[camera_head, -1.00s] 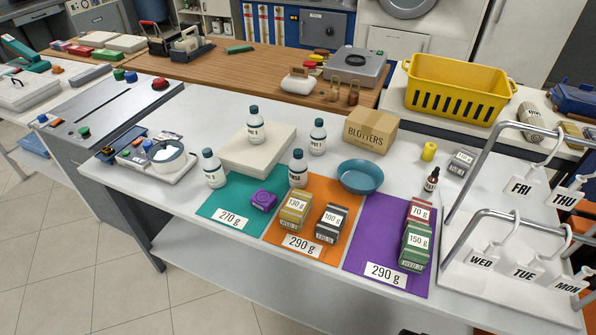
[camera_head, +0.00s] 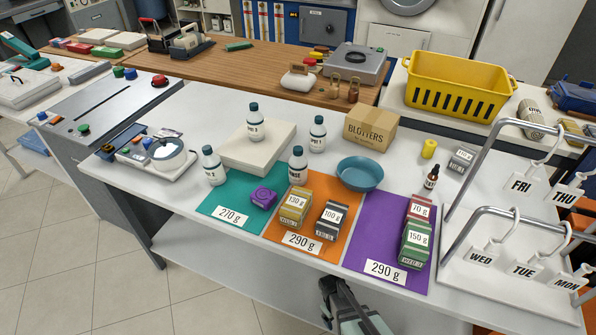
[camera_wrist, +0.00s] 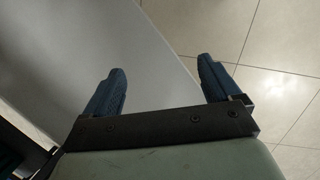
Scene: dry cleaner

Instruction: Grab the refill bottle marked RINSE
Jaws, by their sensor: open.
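Several white bottles with dark caps stand on the white counter. The bottle whose partly legible label appears to read RINSE (camera_head: 298,172) stands upright at the top of the mats, between the teal and orange ones. Another bottle (camera_head: 213,170) is to its left, one (camera_head: 317,135) behind it to the right, and one (camera_head: 253,125) stands on a pale slab; their labels are too small to read surely. My gripper (camera_head: 332,286) is at the bottom of the head view, in front of the counter and well short of the bottles. In the wrist view its blue fingers (camera_wrist: 160,88) are apart and empty.
Weight boxes (camera_head: 295,205) marked in grams and a purple block (camera_head: 263,196) lie on the mats in front of the bottles. A blue bowl (camera_head: 360,174) is right of the RINSE bottle. A cardboard box (camera_head: 370,129) and hanger rack (camera_head: 480,165) stand farther right.

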